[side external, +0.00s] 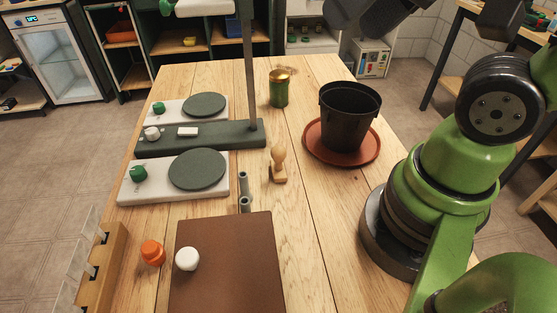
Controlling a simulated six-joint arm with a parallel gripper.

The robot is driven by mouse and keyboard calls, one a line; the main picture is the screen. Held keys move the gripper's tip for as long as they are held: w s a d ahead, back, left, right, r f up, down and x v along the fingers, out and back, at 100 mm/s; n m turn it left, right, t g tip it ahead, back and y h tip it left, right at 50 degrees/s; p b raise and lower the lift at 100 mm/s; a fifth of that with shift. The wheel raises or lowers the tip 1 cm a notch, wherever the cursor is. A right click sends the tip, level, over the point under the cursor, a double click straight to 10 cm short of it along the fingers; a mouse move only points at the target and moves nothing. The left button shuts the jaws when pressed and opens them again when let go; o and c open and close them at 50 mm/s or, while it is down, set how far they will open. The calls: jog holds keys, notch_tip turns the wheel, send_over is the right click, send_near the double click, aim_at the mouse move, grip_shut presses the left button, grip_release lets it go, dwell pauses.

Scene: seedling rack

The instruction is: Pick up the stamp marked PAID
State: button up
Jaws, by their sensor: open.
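A wooden stamp (278,166) with a rounded handle stands upright on the table, right of the two white units and left of the plant pot. No marking can be read on it, so I cannot tell whether it says PAID. The dark end of my arm with my gripper (345,12) is at the top edge, partly cut off by the frame. It is open, high above the table and well apart from the stamp. Its fingertips are not clearly seen.
A black pot (348,118) stands in a terracotta saucer (312,146). A green-gold tin (279,90) stands behind the stamp. A tall post (251,70) rises to its left. Small grey-green tubes (244,190) and a brown mat (230,275) are nearer. Table right of the mat is clear.

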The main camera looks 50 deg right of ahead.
jog(key=n+g+h, duration=0.2)
jog(key=n+g, duration=0.2)
jog(key=g, duration=0.2)
send_over(278, 159)
jog(key=f, duration=1.6)
jog(key=shift+w+d+f, duration=0.1)
jog(key=shift+d, duration=0.3)
jog(key=shift+g, duration=0.4)
notch_tip(278, 159, down, 7)
jog(key=shift+w+r, duration=0.1)
jog(key=shift+w+d+f, duration=0.15)
jog(key=shift+f, duration=1.35)
jog(key=shift+w+d+f, duration=0.1)
jog(key=shift+f, duration=1.4)
jog(key=c, duration=1)
